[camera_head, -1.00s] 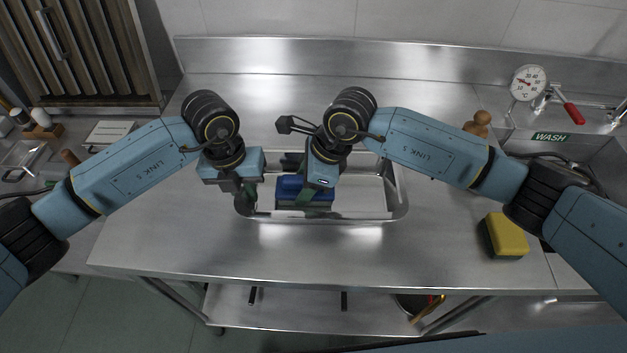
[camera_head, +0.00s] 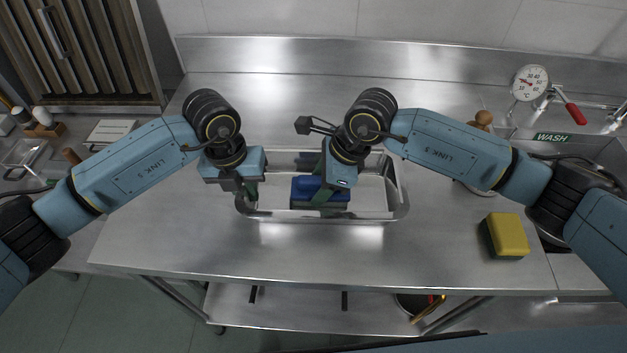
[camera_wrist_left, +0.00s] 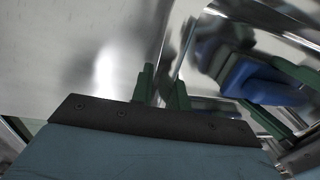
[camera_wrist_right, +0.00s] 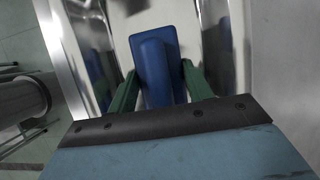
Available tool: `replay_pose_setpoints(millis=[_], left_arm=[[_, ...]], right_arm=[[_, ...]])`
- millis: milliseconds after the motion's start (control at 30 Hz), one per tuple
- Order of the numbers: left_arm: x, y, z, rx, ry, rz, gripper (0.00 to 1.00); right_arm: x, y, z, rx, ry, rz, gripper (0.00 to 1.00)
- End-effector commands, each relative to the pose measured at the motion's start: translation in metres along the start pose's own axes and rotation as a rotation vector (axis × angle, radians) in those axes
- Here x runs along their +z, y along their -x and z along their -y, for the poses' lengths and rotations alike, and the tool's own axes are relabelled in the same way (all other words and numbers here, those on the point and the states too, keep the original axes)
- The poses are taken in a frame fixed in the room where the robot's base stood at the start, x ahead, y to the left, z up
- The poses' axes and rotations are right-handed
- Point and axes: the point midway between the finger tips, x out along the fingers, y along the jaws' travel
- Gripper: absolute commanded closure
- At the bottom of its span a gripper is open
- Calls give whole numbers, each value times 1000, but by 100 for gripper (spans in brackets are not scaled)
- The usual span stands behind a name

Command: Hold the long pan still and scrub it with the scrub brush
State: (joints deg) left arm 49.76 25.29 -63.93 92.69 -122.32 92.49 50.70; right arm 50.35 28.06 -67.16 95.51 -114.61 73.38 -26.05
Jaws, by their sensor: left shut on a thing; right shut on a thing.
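The long pan (camera_head: 370,215) is a shiny metal tray on the steel table, its long side running left to right. My left gripper (camera_head: 245,195) is shut on the pan's left end wall; the left wrist view shows its green fingers (camera_wrist_left: 163,88) on either side of the rim. My right gripper (camera_head: 322,195) is shut on the blue scrub brush (camera_head: 305,188) inside the pan. In the right wrist view the brush's blue handle (camera_wrist_right: 156,65) stands between the green fingers (camera_wrist_right: 157,85).
A yellow and green sponge (camera_head: 506,235) lies on the table right of the pan. Wooden knobs (camera_head: 482,120) and a sink marked WASH (camera_head: 560,150) are further right, with a dial thermometer (camera_head: 529,83) behind. The table front is clear.

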Motion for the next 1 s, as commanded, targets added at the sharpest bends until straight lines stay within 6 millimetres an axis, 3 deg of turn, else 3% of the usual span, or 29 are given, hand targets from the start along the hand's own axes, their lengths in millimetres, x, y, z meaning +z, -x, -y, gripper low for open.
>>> replay_pose_setpoints(millis=[700, 1000], left_arm=[[0, 0, -1, 4, 0, -1, 100], [0, 0, -1, 4, 0, -1, 100]], right_arm=[[-43, 14, -1, 4, -5, -12, 68], [-44, 15, -1, 4, -4, -11, 68]])
